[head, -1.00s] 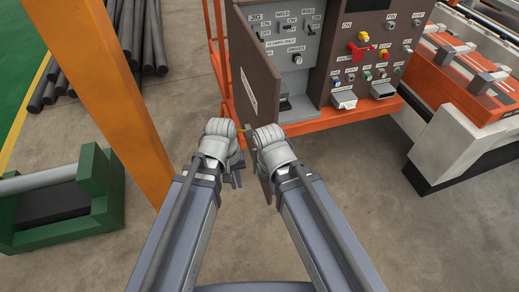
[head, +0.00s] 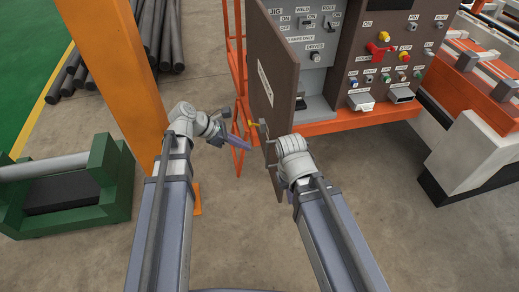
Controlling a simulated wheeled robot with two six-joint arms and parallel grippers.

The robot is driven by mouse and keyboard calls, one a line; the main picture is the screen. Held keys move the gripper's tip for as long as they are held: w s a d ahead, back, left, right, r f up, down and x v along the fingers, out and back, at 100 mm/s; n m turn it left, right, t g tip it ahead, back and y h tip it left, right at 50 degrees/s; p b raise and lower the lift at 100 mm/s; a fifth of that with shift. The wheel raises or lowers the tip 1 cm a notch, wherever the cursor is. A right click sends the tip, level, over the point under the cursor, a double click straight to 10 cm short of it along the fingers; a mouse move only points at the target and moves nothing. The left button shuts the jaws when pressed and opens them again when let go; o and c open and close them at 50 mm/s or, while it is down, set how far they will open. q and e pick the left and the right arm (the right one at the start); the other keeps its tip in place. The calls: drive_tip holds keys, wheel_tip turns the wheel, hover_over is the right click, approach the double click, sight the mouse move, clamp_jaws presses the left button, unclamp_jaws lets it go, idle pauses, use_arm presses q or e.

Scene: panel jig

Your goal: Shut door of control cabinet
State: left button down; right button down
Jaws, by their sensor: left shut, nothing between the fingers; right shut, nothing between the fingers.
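The brown cabinet door (head: 277,62) stands open, swung out toward me from the left of the control cabinet (head: 345,52). Its labelled outer face is turned left. My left gripper (head: 240,133) is on the outer side of the door, close to its near edge; I cannot tell if it touches. It is shut and empty. My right gripper (head: 272,155) is by the door's near lower edge, partly hidden by its own wrist. It is shut with nothing held. A small yellow piece shows at the door's near edge.
An orange post (head: 118,70) rises left of the door, close to my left arm. A green stand (head: 105,185) is at the left, dark pipes (head: 160,35) behind. An orange ledge (head: 345,122) runs under the cabinet. A white and orange machine (head: 470,150) stands at the right.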

use_arm(q)
drive_tip(key=d+r+b+x, duration=0.2)
drive_tip(key=b+x, duration=0.4)
drive_tip(key=x, duration=0.6)
drive_tip(key=shift+w, duration=0.35)
